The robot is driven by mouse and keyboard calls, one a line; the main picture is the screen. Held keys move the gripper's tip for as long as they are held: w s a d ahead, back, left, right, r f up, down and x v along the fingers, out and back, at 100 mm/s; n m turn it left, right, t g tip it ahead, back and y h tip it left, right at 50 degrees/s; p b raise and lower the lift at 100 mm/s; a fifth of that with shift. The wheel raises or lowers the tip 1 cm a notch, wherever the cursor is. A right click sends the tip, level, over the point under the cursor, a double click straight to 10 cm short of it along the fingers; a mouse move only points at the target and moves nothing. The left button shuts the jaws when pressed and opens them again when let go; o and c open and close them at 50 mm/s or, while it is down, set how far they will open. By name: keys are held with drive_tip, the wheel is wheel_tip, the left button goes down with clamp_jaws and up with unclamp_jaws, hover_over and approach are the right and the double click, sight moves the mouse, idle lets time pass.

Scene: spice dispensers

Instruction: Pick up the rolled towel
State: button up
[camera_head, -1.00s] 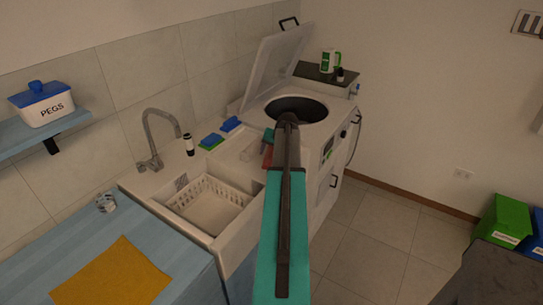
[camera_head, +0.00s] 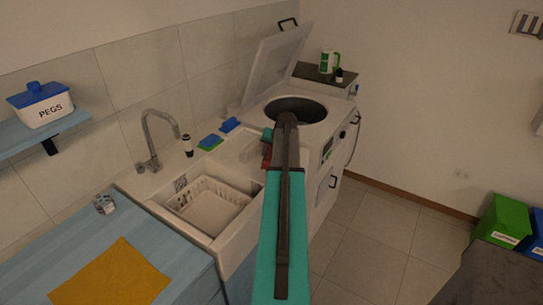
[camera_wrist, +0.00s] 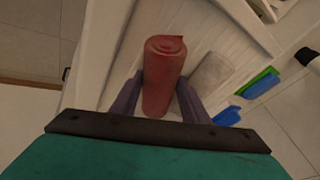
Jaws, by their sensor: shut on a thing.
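The rolled towel (camera_wrist: 163,80) is red and shows its spiral end in the wrist view. My gripper (camera_wrist: 160,100) has its two grey fingers on either side of the towel, shut on it. In the head view only a small red part of the towel (camera_head: 267,153) shows beside my teal arm, which hides the rest and the fingers. It is over the white ribbed counter (camera_wrist: 205,35); I cannot tell whether it touches the counter.
A pale roll (camera_wrist: 211,72) lies right of the towel. Blue and green sponges (camera_head: 211,141) lie by the sink. A white basket (camera_head: 208,204) sits in the sink under a tap (camera_head: 150,140). Behind is a round tub opening (camera_head: 296,108) with a raised lid (camera_head: 277,62).

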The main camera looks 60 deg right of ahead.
drive_tip(key=shift+r+b, duration=0.75)
drive_tip(key=shift+r, duration=0.7)
drive_tip(key=s+a+r+b, duration=0.1)
drive_tip(key=s+a+b, duration=0.3)
drive_tip(key=s, duration=1)
drive_tip(key=shift+s+a+r, duration=0.35)
drive_tip(key=shift+s+a, duration=0.05)
drive_tip(key=shift+a, duration=0.7)
drive_tip(key=shift+s, duration=0.15)
